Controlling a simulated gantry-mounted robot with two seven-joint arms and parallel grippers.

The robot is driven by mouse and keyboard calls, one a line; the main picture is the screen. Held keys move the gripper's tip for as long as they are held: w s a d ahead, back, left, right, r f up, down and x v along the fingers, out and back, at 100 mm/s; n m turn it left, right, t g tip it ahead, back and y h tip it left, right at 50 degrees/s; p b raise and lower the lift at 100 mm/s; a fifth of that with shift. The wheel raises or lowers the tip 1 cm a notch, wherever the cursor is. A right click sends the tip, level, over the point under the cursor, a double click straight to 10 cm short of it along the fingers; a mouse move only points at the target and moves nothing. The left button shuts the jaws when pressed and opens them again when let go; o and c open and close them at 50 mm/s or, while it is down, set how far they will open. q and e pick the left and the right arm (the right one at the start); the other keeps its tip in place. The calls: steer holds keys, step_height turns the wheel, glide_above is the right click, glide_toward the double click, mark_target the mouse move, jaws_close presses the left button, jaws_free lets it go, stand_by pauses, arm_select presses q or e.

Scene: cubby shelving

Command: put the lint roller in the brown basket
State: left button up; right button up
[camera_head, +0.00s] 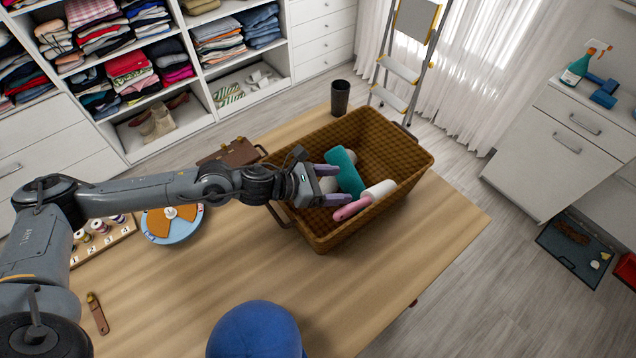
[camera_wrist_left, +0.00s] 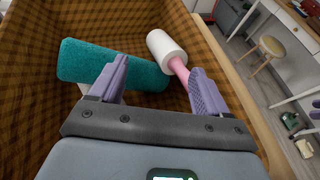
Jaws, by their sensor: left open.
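The brown basket (camera_head: 398,139) stands on the wooden table and has a checked lining. The lint roller (camera_head: 379,191), with a white roll and a pink handle, is inside the basket near its front right side. It also shows in the left wrist view (camera_wrist_left: 167,48), just beyond the right finger, which hides part of the handle. My left gripper (camera_head: 332,185) reaches over the basket from the left. It is open, with its purple fingers (camera_wrist_left: 157,85) apart and nothing between them. My right gripper is not in view.
A teal roll (camera_head: 346,172) lies in the basket beside the lint roller, with a pale item partly hidden behind my gripper. A dark cup (camera_head: 340,97) stands behind the basket. A blue ball-like object (camera_head: 255,332) is at the table's front. The table's right end is clear.

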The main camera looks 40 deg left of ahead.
arm_select(q)
steer(key=shift+v, duration=2.2)
steer(key=shift+s, duration=0.1)
